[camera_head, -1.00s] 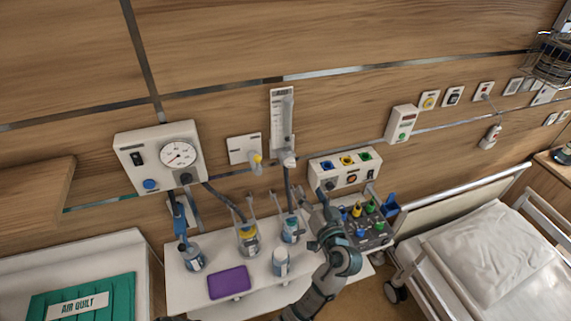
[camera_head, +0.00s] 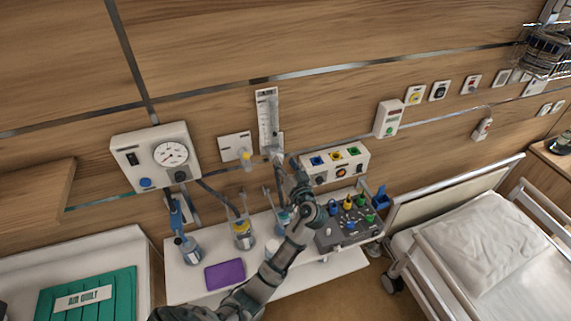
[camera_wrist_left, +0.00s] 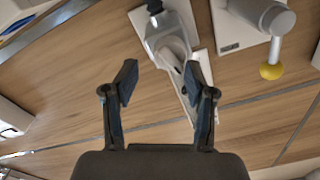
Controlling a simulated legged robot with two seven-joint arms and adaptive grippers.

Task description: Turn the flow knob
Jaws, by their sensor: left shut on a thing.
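The flow meter (camera_head: 267,121) is a clear upright tube with a scale on a white plate on the wood wall. Its lower body (camera_wrist_left: 168,38) shows close in the left wrist view. My left gripper (camera_head: 278,160) is at the bottom end of the meter, where the flow knob is. In the wrist view my left gripper's two fingers (camera_wrist_left: 162,84) stand spread, with the meter's lower part between and beyond them. My right gripper is out of view.
A gauge box (camera_head: 157,157) and a yellow-tipped outlet (camera_head: 236,147) are left of the meter. A socket box (camera_head: 335,163) is close on the right. Below, bottles, a purple pad (camera_head: 224,274) and a connector tray (camera_head: 349,236) crowd the shelf. A bed (camera_head: 470,245) stands right.

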